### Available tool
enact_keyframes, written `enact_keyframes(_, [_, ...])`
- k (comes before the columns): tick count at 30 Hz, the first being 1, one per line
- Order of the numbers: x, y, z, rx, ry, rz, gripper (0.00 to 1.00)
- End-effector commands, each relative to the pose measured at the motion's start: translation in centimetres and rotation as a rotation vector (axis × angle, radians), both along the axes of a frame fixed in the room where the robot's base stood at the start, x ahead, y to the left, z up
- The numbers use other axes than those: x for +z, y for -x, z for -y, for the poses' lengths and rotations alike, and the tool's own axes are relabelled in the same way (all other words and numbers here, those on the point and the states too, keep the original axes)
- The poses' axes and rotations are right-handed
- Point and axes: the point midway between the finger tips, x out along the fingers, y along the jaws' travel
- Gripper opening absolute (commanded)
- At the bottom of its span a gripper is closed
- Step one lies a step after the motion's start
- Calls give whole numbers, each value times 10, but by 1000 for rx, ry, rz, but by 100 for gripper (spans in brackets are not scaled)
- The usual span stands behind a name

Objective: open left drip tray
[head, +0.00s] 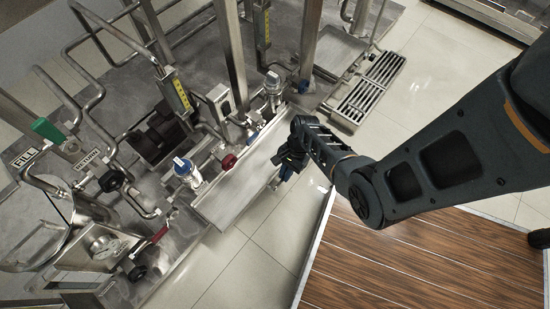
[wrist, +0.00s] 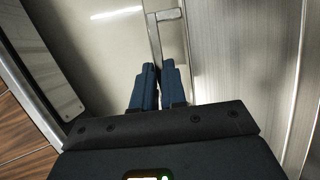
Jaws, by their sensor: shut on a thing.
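The left drip tray shows in the head view as a long flat steel panel (head: 235,180) at the front edge of the skid. In the wrist view its brushed metal (wrist: 235,55) fills the right side. A slim metal bar handle (wrist: 169,14) runs along its front edge. My gripper (head: 287,168) is at the tray's front edge, partly hidden by my own wrist in the head view. In the wrist view its two dark blue fingers are close together around the handle's near part, which they mostly hide.
A slotted grate (head: 372,92) lies at the upper right on the tiled floor side. Pipes and valves, including a blue valve (head: 186,169) and a red knob (head: 229,162), stand just behind the tray. A wooden deck (head: 390,260) is at the lower right. Bare tiles (head: 245,270) lie before the tray.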

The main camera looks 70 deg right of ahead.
Motion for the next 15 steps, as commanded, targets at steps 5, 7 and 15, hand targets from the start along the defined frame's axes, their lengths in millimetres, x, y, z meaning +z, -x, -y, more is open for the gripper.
enact_keyframes(5, [2, 25, -7, -1, 1, -2, 0])
enact_keyframes(7, [1, 28, -8, 0, 1, 1, 0])
enact_keyframes(15, [-1, 28, -8, 0, 3, 2, 0])
